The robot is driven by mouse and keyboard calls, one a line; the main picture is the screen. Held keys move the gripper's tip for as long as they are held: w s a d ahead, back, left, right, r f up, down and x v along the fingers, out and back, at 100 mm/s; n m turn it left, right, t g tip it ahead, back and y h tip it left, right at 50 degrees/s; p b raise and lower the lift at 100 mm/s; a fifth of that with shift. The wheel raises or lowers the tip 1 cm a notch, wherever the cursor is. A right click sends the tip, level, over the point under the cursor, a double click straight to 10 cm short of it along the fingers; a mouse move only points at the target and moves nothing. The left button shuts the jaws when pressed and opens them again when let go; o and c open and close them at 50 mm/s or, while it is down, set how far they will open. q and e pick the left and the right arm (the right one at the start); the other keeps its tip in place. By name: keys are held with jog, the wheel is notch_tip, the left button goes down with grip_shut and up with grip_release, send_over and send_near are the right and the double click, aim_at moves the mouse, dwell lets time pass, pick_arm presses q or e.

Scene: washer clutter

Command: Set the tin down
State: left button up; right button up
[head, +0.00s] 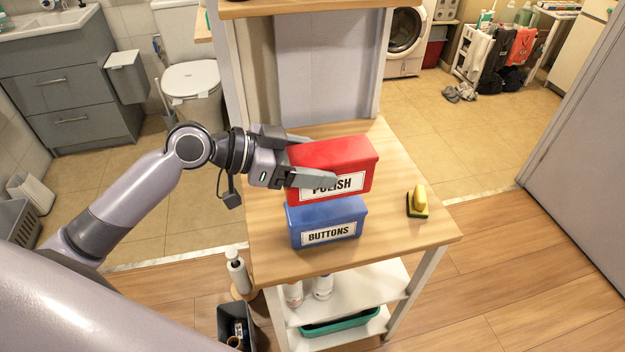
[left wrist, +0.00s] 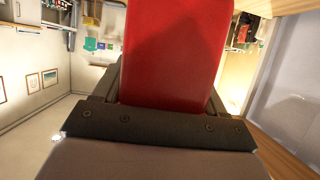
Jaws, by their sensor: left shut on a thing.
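A red tin (head: 350,157) labelled POLISH is held by my left gripper (head: 312,160), with one finger across its label side. The tin is right above a blue tin (head: 328,212) labelled BUTTONS, which stands on the wooden table top (head: 400,240). I cannot tell whether the red tin touches the blue one. In the left wrist view the red tin (left wrist: 172,55) fills the space between the fingers. My right gripper is not in view.
A yellow and dark green brush or sponge (head: 418,202) lies on the table to the right. The table top is bare between it and the tins. A grey upright panel (head: 325,70) and an upper shelf stand at the table's back. Lower shelves hold bottles and a green tray (head: 340,322).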

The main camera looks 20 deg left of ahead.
pick_arm(q)
jog(key=shift+f, duration=2.2)
jog(key=shift+f+b, duration=0.25)
jog(key=shift+b, duration=0.1)
jog(key=o, duration=1.1)
jog(key=shift+r, duration=0.1)
jog(key=shift+r, duration=0.1)
jog(key=shift+r+p, duration=0.15)
jog(key=shift+p, duration=0.2)
jog(key=b+v, duration=0.2)
jog(key=v, duration=1)
